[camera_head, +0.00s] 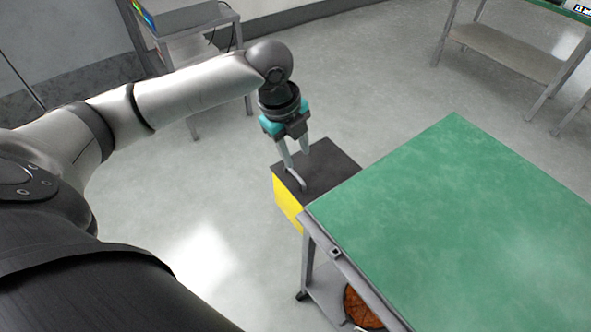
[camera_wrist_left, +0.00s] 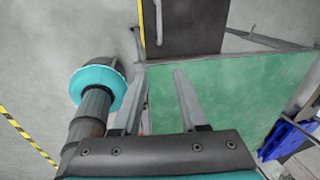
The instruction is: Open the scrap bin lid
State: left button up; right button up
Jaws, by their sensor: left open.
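The scrap bin is a yellow box (camera_head: 287,203) with a flat dark lid (camera_head: 335,172), standing beside the green table. The lid looks shut. In the left wrist view the dark lid (camera_wrist_left: 198,25) is at the top, with a yellow edge and a thin pale bar, perhaps a handle (camera_wrist_left: 159,22), along its left side. My left gripper (camera_head: 303,171) is open, pointing down over the lid's near-left part, its fingers apart. In the wrist view the fingers (camera_wrist_left: 158,72) reach toward the bin. I cannot tell whether they touch it. My right gripper is not in view.
The green-topped table (camera_head: 450,215) stands close against the bin's right side. A round orange-brown thing (camera_head: 361,308) is on its lower shelf. A blue bin (camera_wrist_left: 287,140) shows at right in the wrist view. A grey cart (camera_head: 195,22) stands behind. Floor left of the bin is clear.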

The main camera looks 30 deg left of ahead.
aim_at(296, 177)
pick_arm(q)
jog(key=w+a+r, duration=0.1)
jog(key=a+r, duration=0.2)
jog(key=shift+m, duration=0.4)
jog(key=b+x, duration=0.1)
jog(key=x, duration=0.4)
jog(key=b+x, duration=0.2)
jog(key=x, duration=0.3)
jog(key=b+x, duration=0.1)
jog(key=x, duration=0.4)
jog(key=shift+a+f, duration=0.25)
jog(key=shift+a, duration=0.05)
grip_shut()
jog(key=shift+s, duration=0.1)
